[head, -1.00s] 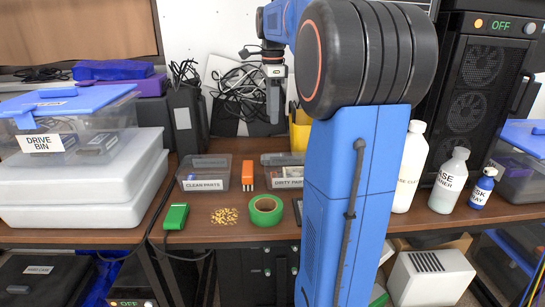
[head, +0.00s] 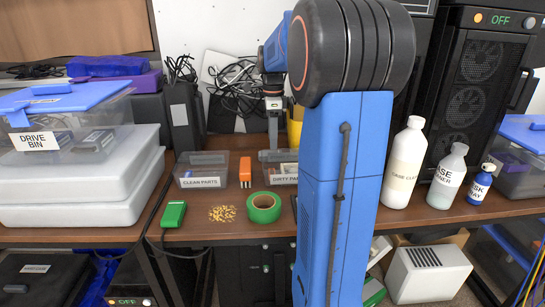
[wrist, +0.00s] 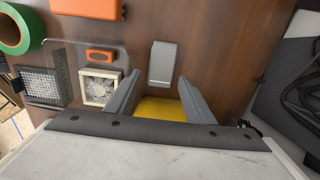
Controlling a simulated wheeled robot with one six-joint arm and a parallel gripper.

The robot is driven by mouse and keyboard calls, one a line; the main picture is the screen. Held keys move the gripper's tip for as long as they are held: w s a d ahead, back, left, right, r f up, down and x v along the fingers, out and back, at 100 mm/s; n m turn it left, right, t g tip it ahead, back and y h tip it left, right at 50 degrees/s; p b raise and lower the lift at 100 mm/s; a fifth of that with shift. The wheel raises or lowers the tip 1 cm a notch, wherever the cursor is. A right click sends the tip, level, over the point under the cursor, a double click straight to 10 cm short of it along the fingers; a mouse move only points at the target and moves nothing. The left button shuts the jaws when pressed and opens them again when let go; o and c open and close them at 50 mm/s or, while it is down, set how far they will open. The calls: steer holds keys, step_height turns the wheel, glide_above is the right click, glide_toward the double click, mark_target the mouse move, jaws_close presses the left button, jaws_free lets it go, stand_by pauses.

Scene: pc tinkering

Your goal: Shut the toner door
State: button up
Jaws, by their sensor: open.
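No toner door can be made out in either view. My gripper (head: 273,130) hangs at the back of the table, over or behind the dirty-parts tray (head: 283,180), partly hidden by my arm. In the wrist view its two fingers (wrist: 160,77) are spread apart with nothing between their tips. A small grey block (wrist: 163,62) lies on the table beyond the tips, and a yellow thing (wrist: 160,108) shows below between the fingers. A white box with dark vents (head: 430,275) stands under the table at the right; I cannot tell if it is the printer.
Bottles (head: 403,165) and a PC tower (head: 475,90) stand right, the drive bin (head: 55,140) left.

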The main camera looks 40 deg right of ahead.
steer(key=shift+w+f, duration=0.15)
steer(key=shift+f, duration=2.6)
steer(key=shift+c, duration=0.5)
steer(key=c, duration=0.8)
steer(key=shift+r, duration=0.1)
step_height(320, 180, up, 28)
steer(key=shift+f, duration=0.1)
